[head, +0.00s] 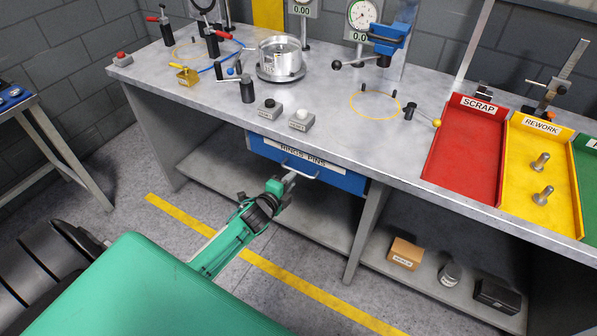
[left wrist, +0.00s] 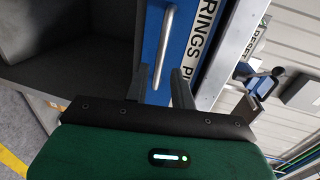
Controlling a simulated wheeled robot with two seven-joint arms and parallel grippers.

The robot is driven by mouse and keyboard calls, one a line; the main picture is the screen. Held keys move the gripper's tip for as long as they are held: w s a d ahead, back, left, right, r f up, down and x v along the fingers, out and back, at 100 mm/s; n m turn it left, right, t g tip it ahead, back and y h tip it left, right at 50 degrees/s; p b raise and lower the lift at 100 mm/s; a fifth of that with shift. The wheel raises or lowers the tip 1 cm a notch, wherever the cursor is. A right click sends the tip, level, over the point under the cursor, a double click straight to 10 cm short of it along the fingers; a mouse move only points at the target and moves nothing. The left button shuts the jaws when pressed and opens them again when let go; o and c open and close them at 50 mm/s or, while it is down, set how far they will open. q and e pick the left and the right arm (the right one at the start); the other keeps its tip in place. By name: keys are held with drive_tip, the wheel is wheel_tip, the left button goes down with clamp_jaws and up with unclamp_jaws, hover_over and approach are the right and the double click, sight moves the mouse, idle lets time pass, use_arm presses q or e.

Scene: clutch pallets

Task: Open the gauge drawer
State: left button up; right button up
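The gauge drawer (head: 341,181) is a blue front with a white label reading RINGS PINS, under the bench top; it looks closed. Its silver bar handle (head: 301,172) runs along the front. In the left wrist view the drawer (left wrist: 180,42) stands on end, with the handle (left wrist: 166,40) beyond the fingertips and roughly between them. My left gripper (head: 290,178) is in front of the drawer by the handle's left part. Its two dark fingers (left wrist: 162,82) are apart with nothing gripped. Whether they touch the handle, I cannot tell. My right gripper is not in view.
The grey bench top (head: 345,135) overhangs the drawer. A lower shelf (head: 320,222) and a bench leg (head: 357,240) are below it. Red scrap (head: 465,150) and yellow rework (head: 530,210) trays stand at right. A cardboard box (head: 405,254) sits on the lower shelf.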

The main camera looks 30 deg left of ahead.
sight(299, 172)
use_arm(q)
drive_tip(key=shift+x, duration=3)
clamp_jaws()
